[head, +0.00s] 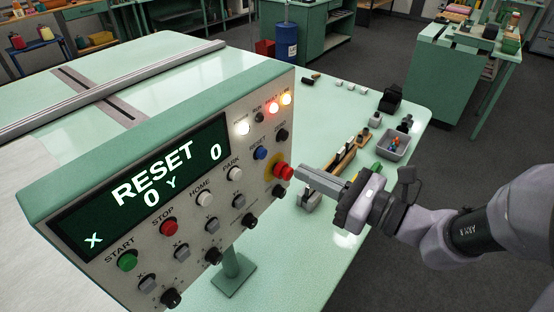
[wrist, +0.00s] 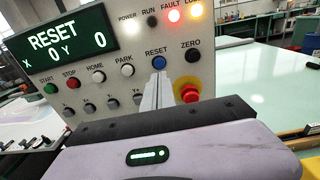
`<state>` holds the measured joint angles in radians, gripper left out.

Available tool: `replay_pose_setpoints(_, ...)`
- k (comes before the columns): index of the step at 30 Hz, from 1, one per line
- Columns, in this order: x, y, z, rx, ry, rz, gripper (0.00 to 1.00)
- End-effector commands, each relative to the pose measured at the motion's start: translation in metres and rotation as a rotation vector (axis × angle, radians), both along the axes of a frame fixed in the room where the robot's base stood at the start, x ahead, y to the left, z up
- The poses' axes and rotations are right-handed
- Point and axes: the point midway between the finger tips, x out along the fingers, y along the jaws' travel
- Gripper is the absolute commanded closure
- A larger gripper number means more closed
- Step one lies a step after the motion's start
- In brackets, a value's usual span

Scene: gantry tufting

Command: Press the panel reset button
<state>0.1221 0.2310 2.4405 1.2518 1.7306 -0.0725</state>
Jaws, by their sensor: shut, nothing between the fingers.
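The control panel (head: 100,250) stands on the green table, and its display (head: 150,175) reads "RESET", X 0, Y 0. The blue button (head: 260,153) labelled RESET is in the panel's top button row, between PARK and ZERO. It also shows in the wrist view (wrist: 159,62). My gripper (head: 299,172) is shut and empty, its fingers pointing at the panel. In the wrist view the fingertips (wrist: 158,77) appear just below the blue button and overlap its lower edge. I cannot tell whether they touch it.
A red mushroom button (head: 284,172) on a yellow ring sits right of RESET, close to my fingers. The black ZERO button (head: 281,135) is also near. The power, fault and rightmost lamps glow; run is dark. A grey tray (head: 393,146) and small tools lie on the table behind.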

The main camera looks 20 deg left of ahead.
Motion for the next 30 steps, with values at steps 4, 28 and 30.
replay_pose_setpoints(4, 0.01, 0.031, -0.002, 0.0, 0.0, 0.005, 1.0)
replay_pose_setpoints(28, 0.03, 0.08, -0.001, -0.001, 0.0, 0.003, 1.0)
replay_pose_setpoints(30, 0.033, 0.088, -0.002, -0.001, 0.0, 0.003, 1.0)
